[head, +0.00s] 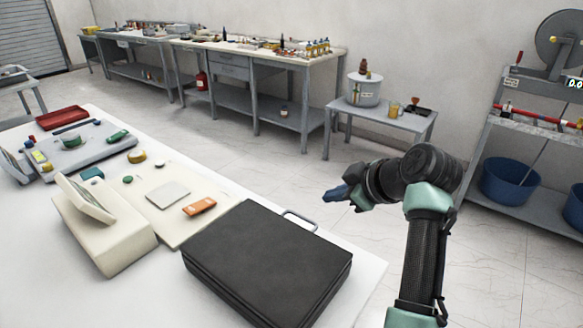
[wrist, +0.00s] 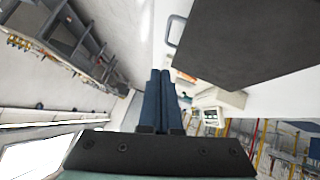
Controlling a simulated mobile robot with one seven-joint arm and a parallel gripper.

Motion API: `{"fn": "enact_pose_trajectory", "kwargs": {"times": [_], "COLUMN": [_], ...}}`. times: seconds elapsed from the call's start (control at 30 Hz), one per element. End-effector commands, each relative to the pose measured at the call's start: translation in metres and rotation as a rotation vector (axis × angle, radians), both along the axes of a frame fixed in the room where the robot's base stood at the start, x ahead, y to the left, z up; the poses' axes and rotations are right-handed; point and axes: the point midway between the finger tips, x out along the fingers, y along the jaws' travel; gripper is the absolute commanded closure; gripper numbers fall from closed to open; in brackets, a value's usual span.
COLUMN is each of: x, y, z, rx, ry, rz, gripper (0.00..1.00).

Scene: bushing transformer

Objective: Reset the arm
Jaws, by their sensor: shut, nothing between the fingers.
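My gripper (head: 328,196) is at the end of my arm, right of the middle in the head view. It is in the air beyond the right edge of the white table. In the wrist view, the two blue fingers of my gripper (wrist: 160,76) lie side by side, touching, with nothing between them. My arm rises from the lower right of the head view and bends at the top, with the gripper pointing left.
A black case (head: 268,262) lies on the white table (head: 352,300), left of my arm. A cream device (head: 105,222) and an orange item (head: 199,207) are farther left. A small grey table (head: 400,121) with a pot, a workbench (head: 262,58) and a shelf (head: 535,150) stand behind. Floor between is clear.

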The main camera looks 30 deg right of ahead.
Motion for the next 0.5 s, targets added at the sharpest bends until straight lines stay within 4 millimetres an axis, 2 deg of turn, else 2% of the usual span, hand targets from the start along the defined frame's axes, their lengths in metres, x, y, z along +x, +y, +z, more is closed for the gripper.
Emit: {"fn": "enact_pose_trajectory", "kwargs": {"times": [0.2,0.3,0.37,0.47,0.5], "x": [0.000,0.009,0.021,0.046,0.054], "y": [0.000,0.008,0.019,0.052,0.069], "z": [0.002,0.012,0.027,0.072,0.095], "rx": [-0.001,-0.016,-0.036,-0.069,-0.075], "ry": [-0.002,-0.028,-0.070,-0.203,-0.276], "rz": [-0.001,-0.019,-0.045,-0.111,-0.137], "gripper": [1.00,1.00,1.00,1.00,1.00]}}
